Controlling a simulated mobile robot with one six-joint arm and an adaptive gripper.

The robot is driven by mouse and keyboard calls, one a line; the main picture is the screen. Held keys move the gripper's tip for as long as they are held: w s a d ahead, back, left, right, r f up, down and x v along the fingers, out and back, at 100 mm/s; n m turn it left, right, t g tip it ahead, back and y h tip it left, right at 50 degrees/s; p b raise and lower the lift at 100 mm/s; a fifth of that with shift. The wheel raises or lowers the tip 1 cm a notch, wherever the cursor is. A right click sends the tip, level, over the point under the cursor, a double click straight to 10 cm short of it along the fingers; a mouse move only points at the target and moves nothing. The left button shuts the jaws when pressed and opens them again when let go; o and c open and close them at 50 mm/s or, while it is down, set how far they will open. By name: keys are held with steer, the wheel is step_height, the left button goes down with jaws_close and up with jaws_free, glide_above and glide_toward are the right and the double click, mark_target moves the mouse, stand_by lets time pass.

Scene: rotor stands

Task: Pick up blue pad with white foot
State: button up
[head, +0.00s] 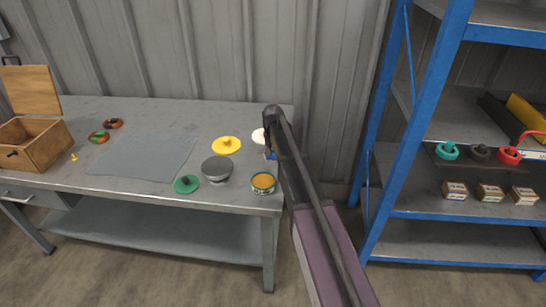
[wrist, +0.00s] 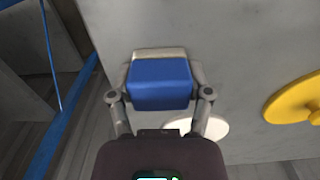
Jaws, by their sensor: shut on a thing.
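The blue pad with the white foot (wrist: 160,84) is between the two fingers of my gripper (wrist: 160,92) in the wrist view. Its blue block faces the camera, and a whitish strip shows along its far edge. The fingers touch it on both sides and are shut on it. In the head view a small bit of the blue pad (head: 270,155) shows beside my arm, near the right end of the grey table (head: 130,190). My arm hides most of the pad and the fingers there. I cannot tell whether the pad still touches the table.
A white disc (head: 258,136) is close by, with a yellow disc (head: 227,145), a grey round piece (head: 217,169), a green disc (head: 187,184) and an orange-topped tin (head: 263,182) to the left. A blue shelf rack (head: 420,110) stands to the right.

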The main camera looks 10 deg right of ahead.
steer(key=shift+r, duration=0.15)
step_height(320, 180, up, 10)
steer(key=p, duration=1)
steer(key=shift+f, duration=0.2)
stand_by(0.4)
steer(key=shift+o, duration=1.4)
steer(key=shift+c, duration=0.9)
steer(key=s+a, duration=0.2)
steer(key=s, duration=0.2)
steer(key=s+a, duration=0.2)
steer(key=s, duration=0.3)
steer(key=s+a, duration=0.2)
steer(key=s, duration=0.2)
steer(key=shift+s, duration=0.2)
